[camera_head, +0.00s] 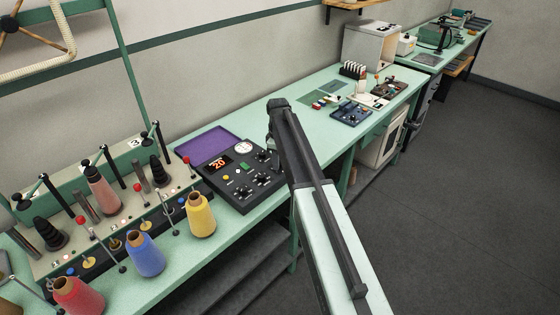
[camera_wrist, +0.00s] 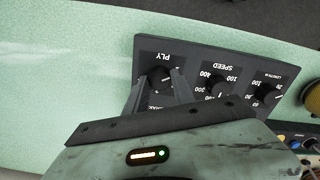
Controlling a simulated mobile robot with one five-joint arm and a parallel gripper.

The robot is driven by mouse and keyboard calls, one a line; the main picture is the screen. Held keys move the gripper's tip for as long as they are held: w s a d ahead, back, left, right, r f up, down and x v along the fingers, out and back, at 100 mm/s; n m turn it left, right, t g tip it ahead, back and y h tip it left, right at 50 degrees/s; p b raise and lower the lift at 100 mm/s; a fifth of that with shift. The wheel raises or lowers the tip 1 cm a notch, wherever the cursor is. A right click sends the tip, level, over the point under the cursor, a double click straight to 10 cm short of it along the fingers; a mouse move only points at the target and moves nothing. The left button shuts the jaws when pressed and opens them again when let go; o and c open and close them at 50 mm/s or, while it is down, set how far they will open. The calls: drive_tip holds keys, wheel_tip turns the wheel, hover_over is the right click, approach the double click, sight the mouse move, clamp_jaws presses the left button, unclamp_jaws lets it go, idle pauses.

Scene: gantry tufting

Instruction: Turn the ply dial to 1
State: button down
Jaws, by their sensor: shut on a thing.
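The black control panel (camera_head: 215,172) stands on the green bench in the head view, with a lit red display reading about 20. In the wrist view, the panel (camera_wrist: 205,60) shows dials labelled PLY, SPEED and LENGTH. My gripper (camera_wrist: 160,84) is shut on the ply dial (camera_wrist: 158,76), with one finger on each side of the knob. The fingers and wrist cover much of the dial and its scale, so its setting cannot be read. The speed dial (camera_wrist: 217,87) is to the right, clear of the fingers. In the head view my arm hides the gripper's tips.
Yellow (camera_head: 201,215), blue (camera_head: 145,255) and red (camera_head: 78,295) thread cones stand to the left of the panel. Floor to the right is open.

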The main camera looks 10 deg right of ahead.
drive_tip(key=shift+d, duration=0.15)
idle(0.3)
drive_tip(key=c, duration=1.1)
unclamp_jaws()
drive_tip(key=shift+o, duration=0.2)
wheel_tip(320, 180, up, 8)
drive_tip(key=p, duration=0.8)
drive_tip(key=shift+f, duration=0.2)
